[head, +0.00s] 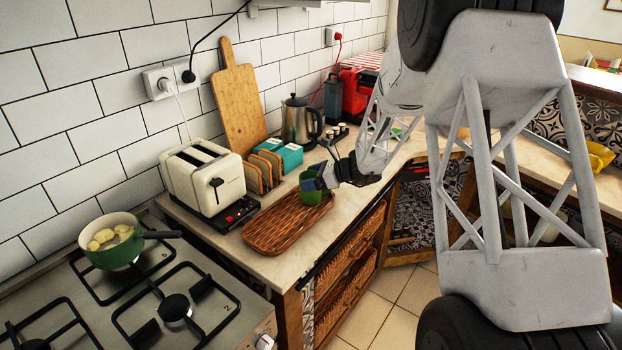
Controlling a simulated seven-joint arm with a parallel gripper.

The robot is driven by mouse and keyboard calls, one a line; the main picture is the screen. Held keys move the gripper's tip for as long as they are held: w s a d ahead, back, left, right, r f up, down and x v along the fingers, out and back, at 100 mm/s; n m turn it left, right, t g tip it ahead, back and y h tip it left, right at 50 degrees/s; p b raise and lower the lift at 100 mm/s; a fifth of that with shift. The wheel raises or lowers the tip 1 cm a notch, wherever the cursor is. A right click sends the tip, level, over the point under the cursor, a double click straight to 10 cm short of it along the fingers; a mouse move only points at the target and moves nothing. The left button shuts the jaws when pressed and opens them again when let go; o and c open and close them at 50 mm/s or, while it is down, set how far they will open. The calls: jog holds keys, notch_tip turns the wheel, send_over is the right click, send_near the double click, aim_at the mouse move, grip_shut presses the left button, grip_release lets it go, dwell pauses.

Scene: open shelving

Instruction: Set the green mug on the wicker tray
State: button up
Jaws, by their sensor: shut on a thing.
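The green mug (309,193) is upright at the right end of the wicker tray, partly covered by my gripper's fingers. My gripper (314,182) reaches in from the right and is shut on the mug. The mug's base appears at the level of the tray, but I cannot tell whether it touches it. The brown wicker tray (274,231) lies along the counter's front edge, and its left and middle parts are bare.
A cream toaster (203,178), toast rack (265,173), teal box (285,155) and kettle (299,122) stand behind the tray. A stove (150,300) with a green pan (112,245) is at left. My arm hides much of the right side.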

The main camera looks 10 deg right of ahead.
jog(key=shift+f, duration=0.1)
jog(key=o, duration=1.1)
jog(key=v, duration=1.2)
jog(key=shift+s, duration=0.15)
